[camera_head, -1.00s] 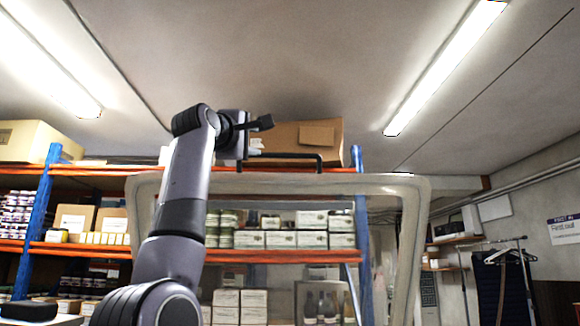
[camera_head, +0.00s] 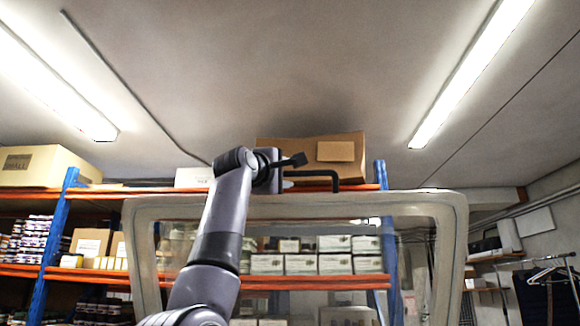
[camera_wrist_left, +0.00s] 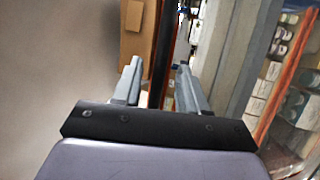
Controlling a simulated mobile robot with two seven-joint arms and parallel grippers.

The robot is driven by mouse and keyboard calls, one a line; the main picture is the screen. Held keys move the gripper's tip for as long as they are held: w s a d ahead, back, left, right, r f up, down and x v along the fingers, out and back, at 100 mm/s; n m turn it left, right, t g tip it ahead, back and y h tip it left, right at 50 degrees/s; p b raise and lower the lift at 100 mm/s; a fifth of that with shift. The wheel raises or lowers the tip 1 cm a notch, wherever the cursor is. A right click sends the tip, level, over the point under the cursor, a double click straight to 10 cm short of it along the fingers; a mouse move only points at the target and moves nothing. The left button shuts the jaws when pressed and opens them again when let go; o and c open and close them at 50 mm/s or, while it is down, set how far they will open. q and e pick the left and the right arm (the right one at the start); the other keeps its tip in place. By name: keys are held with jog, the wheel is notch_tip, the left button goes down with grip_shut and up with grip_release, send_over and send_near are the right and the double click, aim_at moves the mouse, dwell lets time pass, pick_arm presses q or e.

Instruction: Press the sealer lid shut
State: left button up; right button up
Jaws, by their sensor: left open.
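The sealer lid (camera_head: 448,235) is a raised, pale frame around a clear window, standing upright in front of the shelves in the head view. A black bar handle (camera_head: 318,174) sticks up from its top edge. My left gripper (camera_head: 296,169) is open at the left part of this handle, just above the lid's top edge. In the left wrist view, the two grey fingers (camera_wrist_left: 158,88) are apart and a dark bar, apparently the handle (camera_wrist_left: 163,45), appears between them. I cannot tell if they touch it. The sealer's lower body is out of view. My right gripper is not in view.
Blue and orange shelving (camera_head: 55,235) with boxes and jars stands behind the lid. A cardboard box (camera_head: 310,150) sits on top of it, behind the gripper. A clothes rail (camera_head: 548,272) is at the right.

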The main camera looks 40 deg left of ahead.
aim_at(288, 175)
pick_arm(q)
jog(key=shift+p+x, duration=0.95)
jog(key=shift+x, duration=0.6)
jog(key=shift+f, duration=0.1)
grip_shut()
